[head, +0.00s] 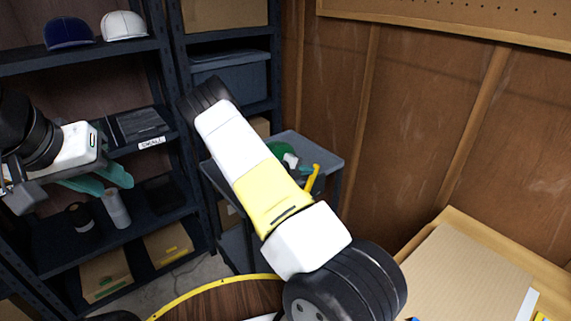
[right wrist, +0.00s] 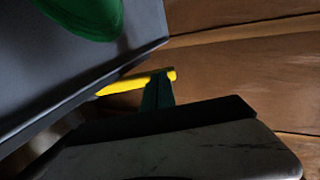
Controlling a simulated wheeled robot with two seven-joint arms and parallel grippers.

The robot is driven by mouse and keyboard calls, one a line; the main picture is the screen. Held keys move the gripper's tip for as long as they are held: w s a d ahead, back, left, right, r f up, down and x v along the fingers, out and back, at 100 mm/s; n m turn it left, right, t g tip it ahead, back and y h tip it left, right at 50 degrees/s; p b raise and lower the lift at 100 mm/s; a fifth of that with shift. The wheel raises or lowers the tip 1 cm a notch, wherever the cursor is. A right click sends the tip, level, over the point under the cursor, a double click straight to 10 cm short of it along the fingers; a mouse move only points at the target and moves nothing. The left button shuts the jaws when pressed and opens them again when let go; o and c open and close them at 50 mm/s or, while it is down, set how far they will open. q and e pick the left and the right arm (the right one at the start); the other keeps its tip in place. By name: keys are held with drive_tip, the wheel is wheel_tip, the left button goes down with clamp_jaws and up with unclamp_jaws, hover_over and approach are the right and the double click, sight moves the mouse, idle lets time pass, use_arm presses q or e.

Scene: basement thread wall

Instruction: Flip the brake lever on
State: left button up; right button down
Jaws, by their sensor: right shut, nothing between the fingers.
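The brake lever is a yellow bar (head: 312,178) standing up at a slant on the grey cart, beside a green rounded part (head: 281,151). In the right wrist view the yellow lever (right wrist: 140,83) lies across the middle, with the green part (right wrist: 90,14) at upper left. My right gripper (right wrist: 157,90) is shut and empty, its dark fingers overlapping the lever in that view. I cannot tell whether they touch it. My right arm hides part of the cart in the head view. My left gripper (head: 14,190) is at the left edge, far from the lever; its fingers are partly cut off.
The grey cart (head: 325,157) stands against the brown wood wall (head: 420,130). Dark shelving (head: 165,60) with caps, boxes and bottles fills the left. A round wooden table with a yellow rim (head: 215,285) is at the bottom, and a cardboard-coloured board (head: 465,270) at lower right.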

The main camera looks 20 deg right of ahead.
drive_tip(key=d+y, duration=0.2)
drive_tip(key=shift+w+d+f+g, duration=0.2)
drive_tip(key=shift+w+d+g, duration=0.1)
drive_tip(key=shift+w, duration=0.1)
drive_tip(key=shift+d+f, duration=0.15)
drive_tip(key=shift+f, duration=0.05)
drive_tip(key=shift+w+d+f, duration=0.1)
drive_tip(key=shift+w+d, duration=0.1)
drive_tip(key=shift+d, duration=0.25)
drive_tip(key=shift+d, duration=0.15)
drive_tip(key=v, duration=1.4)
drive_tip(key=shift+w+r, duration=0.2)
drive_tip(key=shift+r, duration=0.25)
